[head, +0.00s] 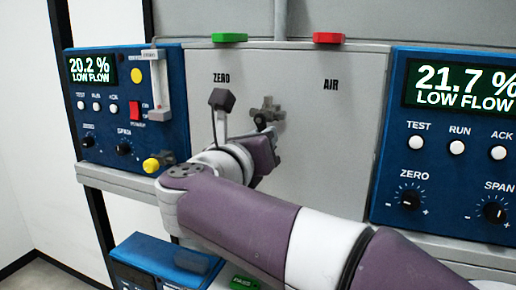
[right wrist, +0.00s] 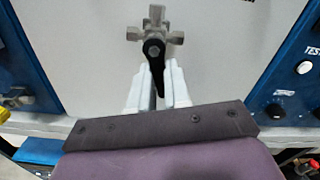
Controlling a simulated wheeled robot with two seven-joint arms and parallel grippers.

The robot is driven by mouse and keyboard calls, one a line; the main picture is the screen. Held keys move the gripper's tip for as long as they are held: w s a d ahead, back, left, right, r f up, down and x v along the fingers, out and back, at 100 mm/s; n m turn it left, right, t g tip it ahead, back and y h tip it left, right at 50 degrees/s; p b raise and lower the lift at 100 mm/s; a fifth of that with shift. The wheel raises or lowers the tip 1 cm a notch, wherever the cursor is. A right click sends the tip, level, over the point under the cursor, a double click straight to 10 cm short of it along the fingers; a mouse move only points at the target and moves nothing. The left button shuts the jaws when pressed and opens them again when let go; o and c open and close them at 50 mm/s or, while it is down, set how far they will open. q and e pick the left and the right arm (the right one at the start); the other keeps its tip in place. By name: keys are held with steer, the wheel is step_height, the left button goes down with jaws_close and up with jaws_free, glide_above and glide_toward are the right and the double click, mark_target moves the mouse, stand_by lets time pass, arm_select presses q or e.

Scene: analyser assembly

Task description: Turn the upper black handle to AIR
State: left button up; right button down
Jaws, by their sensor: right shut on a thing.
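The black handle (right wrist: 153,52) is on a grey metal valve (right wrist: 155,30) in the right wrist view, and its tip points down the picture, towards me. The valve (head: 266,108) also shows in the head view, on the light grey panel (head: 325,140) between the labels ZERO, at left, and AIR, at right. My right gripper (right wrist: 158,72) is shut on the handle, with one pale finger on each side of its lower part. In the head view my right arm hides the fingers and most of the handle. My left gripper is in neither view.
Blue analyser boxes stand at the left (head: 130,105) and right (head: 390,160), with displays and knobs. A green block (head: 229,38) and a red block (head: 327,38) sit on the panel's top edge. A flowmeter (head: 153,85) and yellow knob (head: 152,165) stick out at left.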

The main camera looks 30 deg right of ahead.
steer(key=n, duration=0.3)
steer(key=s+d+r+n, duration=0.1)
steer(key=n, duration=0.3)
steer(key=r+n, duration=0.1)
steer(key=n, duration=0.2)
steer(key=shift+s+d+r+n+b, duration=0.15)
steer(key=shift+s+n+b, duration=0.1)
steer(key=shift+n+b, duration=0.15)
steer(key=shift+r+n+p, duration=0.2)
steer(key=shift+n+p, duration=0.2)
steer(key=shift+n, duration=0.55)
steer(key=shift+r+n+p, duration=0.2)
steer(key=shift+n+p, duration=0.15)
steer(key=shift+n, duration=0.6)
steer(key=c, duration=1.1)
jaws_free()
steer(key=shift+f, duration=0.1)
